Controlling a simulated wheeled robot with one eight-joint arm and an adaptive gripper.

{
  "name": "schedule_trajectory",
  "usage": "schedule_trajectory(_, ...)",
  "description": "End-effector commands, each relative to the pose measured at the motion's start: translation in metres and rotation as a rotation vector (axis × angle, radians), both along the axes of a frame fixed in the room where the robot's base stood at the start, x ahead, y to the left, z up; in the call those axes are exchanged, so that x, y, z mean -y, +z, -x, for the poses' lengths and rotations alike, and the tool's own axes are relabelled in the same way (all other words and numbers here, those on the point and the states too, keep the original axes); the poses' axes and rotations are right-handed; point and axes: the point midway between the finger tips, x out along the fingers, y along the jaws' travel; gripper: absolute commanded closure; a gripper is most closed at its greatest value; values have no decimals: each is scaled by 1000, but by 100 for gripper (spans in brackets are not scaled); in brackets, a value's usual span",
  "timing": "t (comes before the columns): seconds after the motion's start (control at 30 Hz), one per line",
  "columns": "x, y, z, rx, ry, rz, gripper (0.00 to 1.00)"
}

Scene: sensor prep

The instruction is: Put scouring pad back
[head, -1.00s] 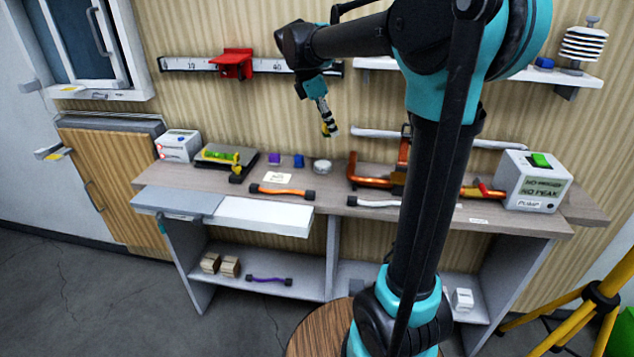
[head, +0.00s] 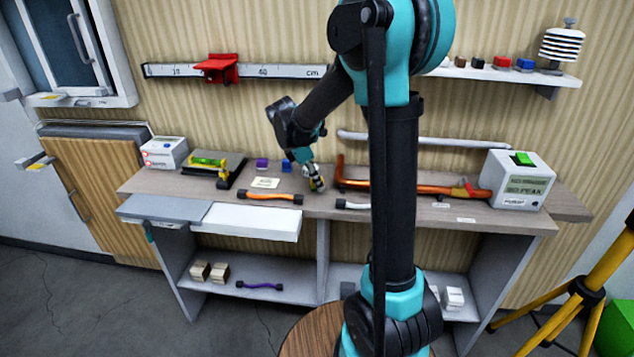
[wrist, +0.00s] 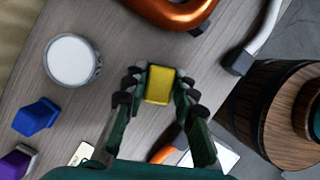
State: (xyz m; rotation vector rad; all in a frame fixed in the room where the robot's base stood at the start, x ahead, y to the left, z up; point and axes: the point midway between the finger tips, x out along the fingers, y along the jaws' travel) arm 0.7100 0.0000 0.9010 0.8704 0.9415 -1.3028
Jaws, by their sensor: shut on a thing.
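The scouring pad, a small yellow block (wrist: 158,85), is between the fingertips of my gripper (wrist: 157,88) in the wrist view. My gripper is shut on it. In the head view my gripper (head: 315,184) points down, low over the middle of the bench top (head: 225,193). The pad is too small there to make out clearly. I cannot tell whether the pad touches the bench. A round white-topped tin (wrist: 73,60) stands left of my gripper in the wrist view, apart from it.
A copper-coloured pipe (head: 430,188) lies right of my gripper, and an orange-handled hose (head: 270,196) lies left. A wall shelf (head: 500,73) holds several small blocks. A white drawer (head: 252,221) juts out in front.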

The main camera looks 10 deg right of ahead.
Motion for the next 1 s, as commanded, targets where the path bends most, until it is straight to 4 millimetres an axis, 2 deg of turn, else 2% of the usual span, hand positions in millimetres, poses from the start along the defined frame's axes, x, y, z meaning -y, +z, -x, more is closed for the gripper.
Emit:
schedule_trajectory(0.1, 0, -6, 0, 0, 0, 0, 100)
schedule_trajectory(0.43, 0, -9, 0, 0, 0, 0, 100)
schedule_trajectory(0.47, 0, -9, 0, 0, 0, 0, 71)
schedule_trajectory(0.6, 0, -9, 0, 0, 0, 0, 54)
schedule_trajectory(1.0, -1, -3, 1, 0, 1, 0, 53)
